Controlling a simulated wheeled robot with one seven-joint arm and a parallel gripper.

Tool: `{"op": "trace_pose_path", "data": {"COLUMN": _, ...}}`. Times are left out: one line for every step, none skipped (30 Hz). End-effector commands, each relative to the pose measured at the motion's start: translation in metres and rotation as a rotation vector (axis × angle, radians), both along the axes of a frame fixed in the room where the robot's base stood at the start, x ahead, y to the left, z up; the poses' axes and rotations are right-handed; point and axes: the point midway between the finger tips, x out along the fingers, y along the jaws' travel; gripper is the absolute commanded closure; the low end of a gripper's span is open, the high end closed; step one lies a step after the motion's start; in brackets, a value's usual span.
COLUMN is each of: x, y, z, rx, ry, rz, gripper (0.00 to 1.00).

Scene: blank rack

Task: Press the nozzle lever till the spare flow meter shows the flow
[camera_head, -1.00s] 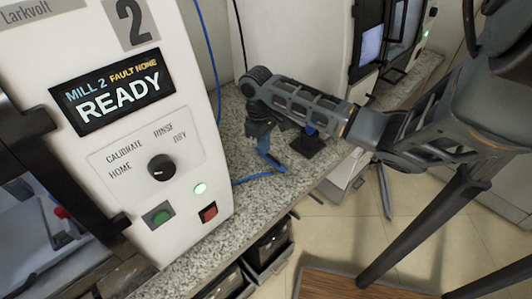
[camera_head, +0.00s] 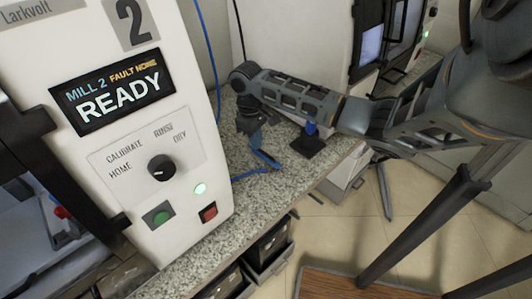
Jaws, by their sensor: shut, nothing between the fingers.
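My gripper (camera_head: 251,128) points down over the granite counter, at the end of my arm, small and dark in the view. It is shut and looks empty. A blue piece (camera_head: 265,159), probably the nozzle, lies on the counter just below it, with a blue hose running left from it. The lever cannot be made out, nor whether my fingers touch the blue piece. A small black block with a blue part on top (camera_head: 309,143) stands to the right of my gripper. I cannot tell whether it is the spare flow meter; no flow reading is legible.
The white Mill 2 machine (camera_head: 110,125) stands at the left, its screen reading READY and a green light lit. Another white machine (camera_head: 295,45) stands behind my arm. Dark bins (camera_head: 268,248) sit below the counter's front edge. Bare counter (camera_head: 215,232) lies in front.

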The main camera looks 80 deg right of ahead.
Motion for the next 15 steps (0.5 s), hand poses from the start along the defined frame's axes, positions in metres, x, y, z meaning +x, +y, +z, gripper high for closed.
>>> {"op": "trace_pose_path", "data": {"x": 0.001, "y": -0.001, "z": 0.005, "rx": -0.002, "ry": -0.003, "rz": 0.001, "gripper": 1.0}}
{"op": "trace_pose_path", "data": {"x": 0.002, "y": -0.001, "z": 0.008, "rx": -0.002, "ry": -0.004, "rz": 0.002, "gripper": 1.0}}
{"op": "trace_pose_path", "data": {"x": 0.002, "y": -0.002, "z": 0.014, "rx": -0.003, "ry": -0.002, "rz": 0.002, "gripper": 1.0}}
{"op": "trace_pose_path", "data": {"x": 0.002, "y": -0.002, "z": 0.019, "rx": -0.005, "ry": -0.002, "rz": 0.002, "gripper": 1.0}}
{"op": "trace_pose_path", "data": {"x": 0.003, "y": -0.002, "z": 0.024, "rx": -0.005, "ry": -0.003, "rz": 0.002, "gripper": 1.0}}
{"op": "trace_pose_path", "data": {"x": 0.003, "y": -0.002, "z": 0.031, "rx": -0.004, "ry": -0.002, "rz": 0.002, "gripper": 1.0}}
{"op": "trace_pose_path", "data": {"x": 0.004, "y": -0.002, "z": 0.036, "rx": -0.004, "ry": -0.002, "rz": 0.002, "gripper": 1.0}}
{"op": "trace_pose_path", "data": {"x": 0.005, "y": -0.003, "z": 0.041, "rx": -0.005, "ry": -0.003, "rz": 0.002, "gripper": 1.0}}
{"op": "trace_pose_path", "data": {"x": 0.005, "y": -0.003, "z": 0.048, "rx": -0.004, "ry": -0.002, "rz": 0.002, "gripper": 1.0}}
{"op": "trace_pose_path", "data": {"x": 0.005, "y": -0.002, "z": 0.052, "rx": -0.003, "ry": -0.001, "rz": 0.002, "gripper": 1.0}}
{"op": "trace_pose_path", "data": {"x": 0.006, "y": -0.002, "z": 0.056, "rx": -0.003, "ry": -0.001, "rz": 0.002, "gripper": 1.0}}
{"op": "trace_pose_path", "data": {"x": 0.007, "y": -0.003, "z": 0.061, "rx": -0.004, "ry": -0.002, "rz": 0.002, "gripper": 1.0}}
{"op": "trace_pose_path", "data": {"x": 0.007, "y": -0.003, "z": 0.064, "rx": -0.003, "ry": -0.001, "rz": 0.002, "gripper": 1.0}}
{"op": "trace_pose_path", "data": {"x": 0.007, "y": -0.003, "z": 0.067, "rx": -0.002, "ry": 0.0, "rz": 0.002, "gripper": 1.0}}
{"op": "trace_pose_path", "data": {"x": 0.007, "y": -0.003, "z": 0.07, "rx": -0.002, "ry": 0.0, "rz": 0.001, "gripper": 1.0}}
